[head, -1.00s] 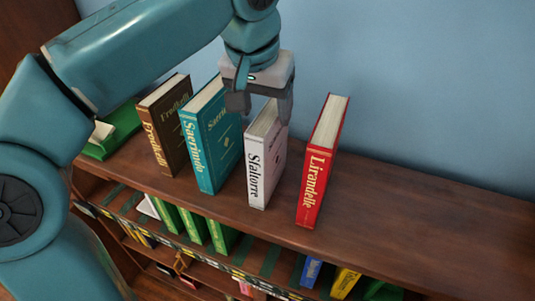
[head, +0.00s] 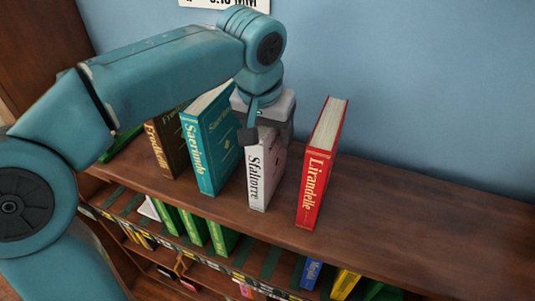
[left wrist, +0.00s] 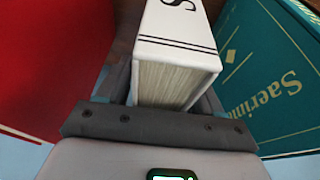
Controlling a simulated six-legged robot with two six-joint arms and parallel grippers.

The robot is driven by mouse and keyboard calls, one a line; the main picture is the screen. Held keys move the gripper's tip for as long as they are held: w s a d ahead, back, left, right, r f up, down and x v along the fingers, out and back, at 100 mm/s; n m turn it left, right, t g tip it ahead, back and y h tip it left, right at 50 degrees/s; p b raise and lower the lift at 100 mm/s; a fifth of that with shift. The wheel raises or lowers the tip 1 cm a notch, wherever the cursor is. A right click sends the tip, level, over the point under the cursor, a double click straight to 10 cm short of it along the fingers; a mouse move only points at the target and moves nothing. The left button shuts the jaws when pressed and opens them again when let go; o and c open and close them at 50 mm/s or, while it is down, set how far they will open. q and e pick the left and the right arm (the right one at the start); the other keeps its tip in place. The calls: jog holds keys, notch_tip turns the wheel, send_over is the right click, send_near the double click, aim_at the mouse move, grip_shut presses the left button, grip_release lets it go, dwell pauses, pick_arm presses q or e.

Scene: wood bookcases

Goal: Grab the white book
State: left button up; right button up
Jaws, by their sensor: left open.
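The white book (head: 262,178), with "Sfaltorre" on its spine, stands upright on top of the bookcase between a teal book and a red book. My left gripper (head: 266,122) is open at the top of the white book, its fingers low around the upper part of it. In the left wrist view the white book (left wrist: 178,58) lies between the fingers of the left gripper (left wrist: 165,88), with its page edges facing the palm. The far finger is partly hidden in the head view. My right gripper is not in view.
The teal book (head: 210,145) stands close on the left, with a brown book (head: 165,148) beyond it. The red book (head: 318,175) stands to the right across a gap. The bookcase top (head: 420,225) is clear at the right, with a blue wall behind.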

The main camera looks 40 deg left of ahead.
pick_arm(q)
jog(key=shift+d+f, duration=0.2)
jog(key=shift+d, duration=0.05)
jog(key=shift+a, duration=0.15)
jog(key=c, duration=1)
grip_shut()
